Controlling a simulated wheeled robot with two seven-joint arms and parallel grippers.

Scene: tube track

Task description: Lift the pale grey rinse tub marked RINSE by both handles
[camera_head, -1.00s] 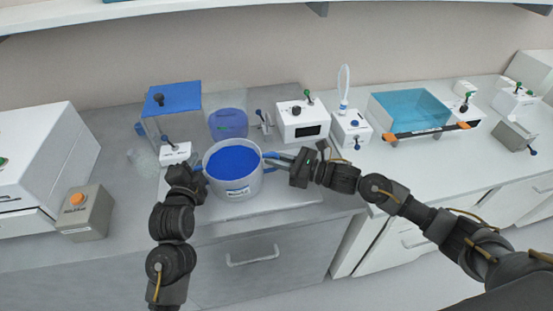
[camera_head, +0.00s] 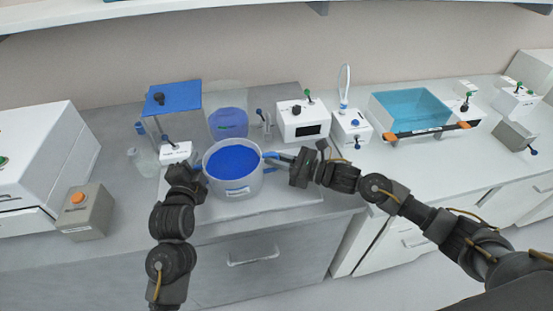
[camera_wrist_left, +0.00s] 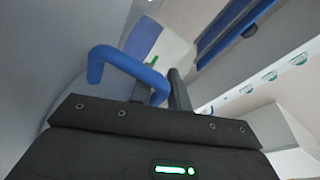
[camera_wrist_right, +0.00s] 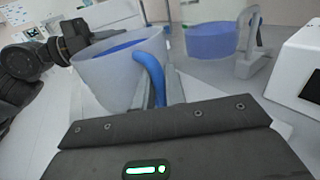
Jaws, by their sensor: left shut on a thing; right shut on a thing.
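The pale grey rinse tub (camera_head: 238,187) holds blue liquid and has a blue handle on each side. A label shows on its front, too small to read surely. My left gripper (camera_head: 196,178) is shut on the left handle; that blue handle (camera_wrist_left: 128,65) shows between the fingers in the left wrist view. My right gripper (camera_head: 282,160) is shut on the right handle; that blue handle (camera_wrist_right: 151,75) shows in the right wrist view. The tub looks upright. I cannot tell whether its bottom touches the pale surface below.
A blue container (camera_head: 228,123) stands behind the tub, and a clear box with a blue lid (camera_head: 173,96) is at the back left. White devices (camera_head: 302,122) stand behind to the right. A turquoise bath (camera_head: 411,110) with an orange-ended bar is farther right. A grey box with an orange button (camera_head: 86,212) is at left.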

